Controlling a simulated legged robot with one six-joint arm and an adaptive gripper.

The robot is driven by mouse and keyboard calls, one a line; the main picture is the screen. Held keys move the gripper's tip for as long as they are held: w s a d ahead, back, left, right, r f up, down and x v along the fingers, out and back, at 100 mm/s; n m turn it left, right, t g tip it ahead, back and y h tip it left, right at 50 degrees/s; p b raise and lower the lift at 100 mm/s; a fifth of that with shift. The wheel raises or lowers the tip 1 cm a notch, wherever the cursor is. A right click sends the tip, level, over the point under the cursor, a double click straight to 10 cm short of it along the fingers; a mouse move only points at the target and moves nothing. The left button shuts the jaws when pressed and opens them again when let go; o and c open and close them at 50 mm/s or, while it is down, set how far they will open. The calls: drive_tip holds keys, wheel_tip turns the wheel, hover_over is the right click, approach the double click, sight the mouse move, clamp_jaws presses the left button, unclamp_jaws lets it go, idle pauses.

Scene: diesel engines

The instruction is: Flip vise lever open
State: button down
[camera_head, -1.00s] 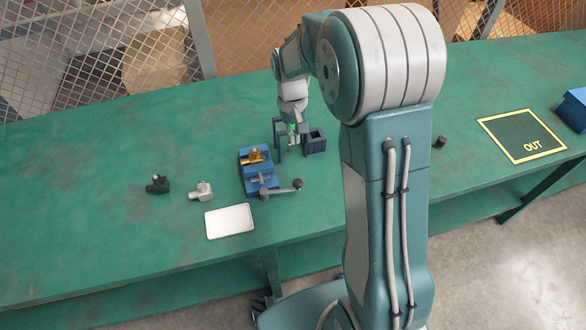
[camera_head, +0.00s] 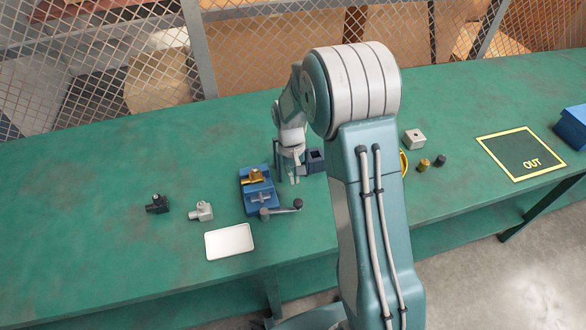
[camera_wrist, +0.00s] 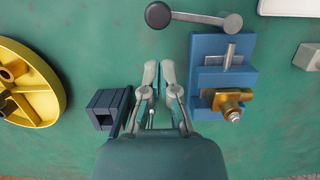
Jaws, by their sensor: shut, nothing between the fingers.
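The blue vise (camera_head: 246,201) stands on the green bench with a brass fitting (camera_head: 254,176) in its jaws. Its lever (camera_head: 283,209) points right, with a dark knob (camera_head: 297,203) at the end. In the wrist view the vise (camera_wrist: 208,45) is right of my gripper, with the brass fitting (camera_wrist: 232,98) on it. The lever bar (camera_wrist: 198,18) extends left from its hub, and the knob (camera_wrist: 158,15) lies ahead of my fingertips. My gripper (camera_head: 294,180) is shut and empty beside the vise; its fingertips (camera_wrist: 159,72) are apart from the lever and knob.
A dark square-holed block (camera_wrist: 106,108) stands close left of my gripper, with a yellow wheel (camera_wrist: 57,85) beyond it. A white tray (camera_head: 229,243), a grey fitting (camera_head: 201,211) and a black fitting (camera_head: 157,203) lie around the vise. An OUT mat (camera_head: 520,155) is far right.

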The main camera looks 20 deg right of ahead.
sight(298, 200)
drive_tip(key=x, duration=0.4)
drive_tip(key=shift+s+f, duration=0.1)
drive_tip(key=shift+f, duration=0.3)
drive_tip(key=shift+s+d+m, duration=0.1)
drive_tip(key=shift+s+m, duration=0.55)
drive_tip(key=shift+m, duration=0.05)
drive_tip(key=shift+s+m+y, duration=0.3)
drive_tip(key=shift+s+m, duration=0.3)
drive_tip(key=shift+m, duration=0.1)
drive_tip(key=shift+s+m+y, duration=0.3)
drive_tip(key=shift+s+m, duration=0.75)
drive_tip(key=shift+m, duration=0.15)
drive_tip(key=shift+s+a+m, duration=0.55)
drive_tip(key=shift+s+m, duration=0.35)
drive_tip(key=shift+m, duration=0.2)
drive_tip(key=shift+s+a+m+t+y, duration=0.4)
drive_tip(key=shift+s+a+m, duration=0.3)
drive_tip(key=shift+m, duration=0.4)
drive_tip(key=shift+d, duration=0.1)
drive_tip(key=v, duration=1)
